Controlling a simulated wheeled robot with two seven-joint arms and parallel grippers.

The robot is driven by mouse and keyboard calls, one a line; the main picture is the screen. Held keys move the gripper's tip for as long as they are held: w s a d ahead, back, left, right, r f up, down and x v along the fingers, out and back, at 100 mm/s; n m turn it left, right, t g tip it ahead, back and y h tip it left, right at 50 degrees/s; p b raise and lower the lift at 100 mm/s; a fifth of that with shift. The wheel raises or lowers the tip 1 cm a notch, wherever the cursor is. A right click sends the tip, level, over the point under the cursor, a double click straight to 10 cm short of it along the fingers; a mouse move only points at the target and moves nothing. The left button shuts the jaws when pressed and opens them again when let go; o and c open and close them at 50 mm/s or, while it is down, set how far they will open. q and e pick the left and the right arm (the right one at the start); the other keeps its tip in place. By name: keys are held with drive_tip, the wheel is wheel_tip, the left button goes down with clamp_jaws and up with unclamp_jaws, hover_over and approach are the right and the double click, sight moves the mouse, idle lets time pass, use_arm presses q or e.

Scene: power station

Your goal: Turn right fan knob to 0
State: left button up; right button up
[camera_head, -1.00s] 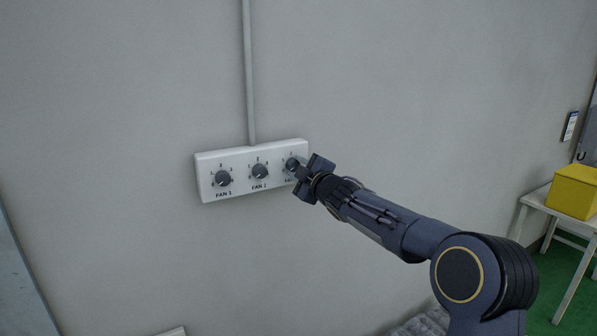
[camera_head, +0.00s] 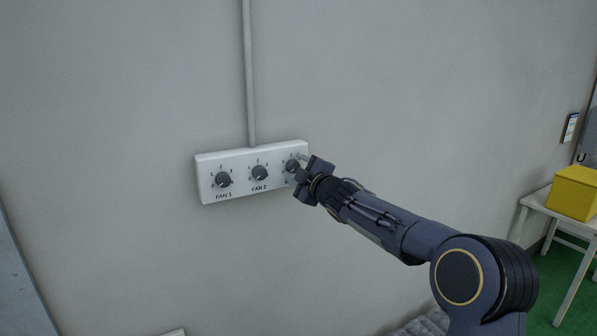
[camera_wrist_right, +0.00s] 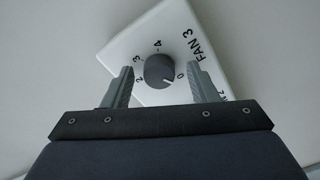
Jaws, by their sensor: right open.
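The right fan knob, FAN 3 (camera_head: 292,166), is a round dark grey knob at the right end of the white control box (camera_head: 240,190) on the wall. In the right wrist view the knob (camera_wrist_right: 159,71) has its white mark toward the printed 0. My right gripper (camera_head: 298,170) is at this knob. In the wrist view the right gripper (camera_wrist_right: 159,78) is open, one finger on each side of the knob, with gaps showing. In the head view the gripper partly covers the FAN 3 label. My left gripper is not in view.
The FAN 1 knob (camera_head: 223,180) and FAN 2 knob (camera_head: 260,173) are to the left on the same box. A conduit (camera_head: 249,80) runs up the wall. A yellow box (camera_head: 574,192) stands on a white table at the far right.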

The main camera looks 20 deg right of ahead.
drive_tip(key=shift+s+d, duration=0.1)
drive_tip(key=shift+s, duration=0.15)
drive_tip(key=s+d+b, duration=0.1)
drive_tip(key=s+b, duration=0.1)
drive_tip(key=s, duration=0.5)
drive_tip(key=shift+d+b, duration=0.15)
drive_tip(key=shift+b, duration=0.2)
drive_tip(key=shift+s, duration=0.1)
drive_tip(key=s+d+f+m+g+h, duration=0.25)
drive_tip(key=s+f+m, duration=0.25)
drive_tip(key=s, duration=0.6)
drive_tip(key=s+d+f+m+g+h, duration=0.1)
drive_tip(key=s+d+f+m+g, duration=0.15)
drive_tip(key=s+f+m, duration=0.55)
drive_tip(key=s+a+f+m+g+y, duration=0.1)
drive_tip(key=s+a+f+g, duration=0.1)
drive_tip(key=s, duration=0.6)
drive_tip(key=s+a+f+m+g+y, duration=0.1)
drive_tip(key=s+a+f, duration=0.3)
drive_tip(key=s, duration=0.4)
drive_tip(key=s+a+f+m+g+y, duration=0.1)
drive_tip(key=s+a+f+g, duration=0.3)
drive_tip(key=s, duration=0.4)
drive_tip(key=shift+f+y, duration=0.4)
drive_tip(key=shift+y, duration=0.05)
